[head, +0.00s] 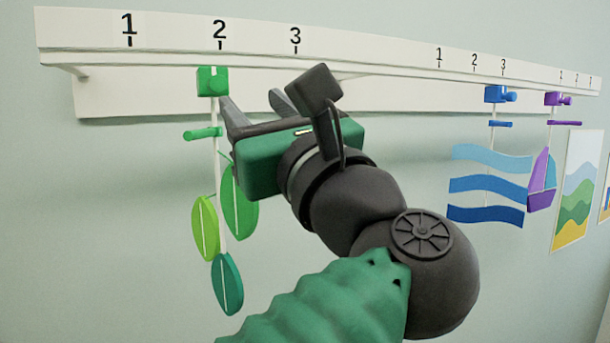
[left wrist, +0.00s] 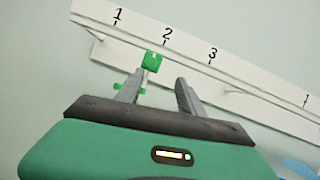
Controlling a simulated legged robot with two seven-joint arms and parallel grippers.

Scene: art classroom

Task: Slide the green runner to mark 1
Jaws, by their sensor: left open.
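The green runner (head: 212,81) hangs under the white rail (head: 170,61), just below mark 2 (head: 220,30). A green crossbar (head: 203,133) and several green leaf shapes (head: 238,202) hang from it on a white rod. Mark 1 (head: 128,27) is to its left on the rail. My left gripper (head: 254,100) is open and empty, to the right of the runner in the head view. In the left wrist view the runner (left wrist: 152,61) shows beyond the spread fingers (left wrist: 158,88), nearer the left finger. My right gripper is not in view.
Farther right along the rail hang a blue runner (head: 496,94) with wavy blue strips (head: 487,185) and a purple runner (head: 556,98) with a small boat (head: 542,182). A landscape picture (head: 578,190) is on the wall. The rail between marks 1 and 2 is clear.

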